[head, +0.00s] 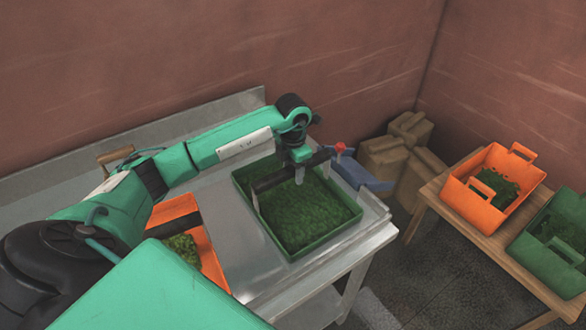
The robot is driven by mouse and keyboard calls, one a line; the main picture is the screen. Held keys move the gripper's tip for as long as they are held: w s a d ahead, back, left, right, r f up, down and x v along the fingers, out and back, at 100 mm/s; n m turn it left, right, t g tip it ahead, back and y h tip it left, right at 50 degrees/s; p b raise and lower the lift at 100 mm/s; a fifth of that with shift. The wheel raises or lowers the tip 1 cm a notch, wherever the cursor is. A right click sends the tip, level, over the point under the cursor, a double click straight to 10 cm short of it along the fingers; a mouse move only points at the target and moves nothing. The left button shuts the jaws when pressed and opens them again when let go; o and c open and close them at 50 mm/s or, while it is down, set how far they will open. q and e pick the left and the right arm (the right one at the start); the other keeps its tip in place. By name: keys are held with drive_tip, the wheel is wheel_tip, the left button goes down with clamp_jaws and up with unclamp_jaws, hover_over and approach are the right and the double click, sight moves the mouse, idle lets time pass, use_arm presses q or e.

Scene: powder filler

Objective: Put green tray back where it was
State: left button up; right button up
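A green tray (349,217) full of green granular material sits on the metal table, right of the middle of the table top. My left arm reaches in from the left, and my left gripper (278,188) is over this tray, its fingers spread apart and pointing down. I cannot tell whether the fingertips touch the material. A second green container with a handle, a green crate (543,253), stands on the wooden table at the right, partly cut off by the picture edge. My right gripper is not in view.
An orange tray (212,262) with green material lies on the metal table (292,284), partly hidden by my arm. An orange crate (474,208) stands on the wooden table (440,209). A blue piece with a red knob (341,147) and cardboard boxes (385,157) are behind.

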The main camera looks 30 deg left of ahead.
use_arm(q)
drive_tip(key=shift+r, duration=0.15)
drive_tip(key=shift+w+r, duration=0.1)
drive_tip(key=shift+r, duration=0.1)
wheel_tip(320, 180, up, 10)
drive_tip(key=b, duration=0.4)
drive_tip(key=shift+r, duration=0.8)
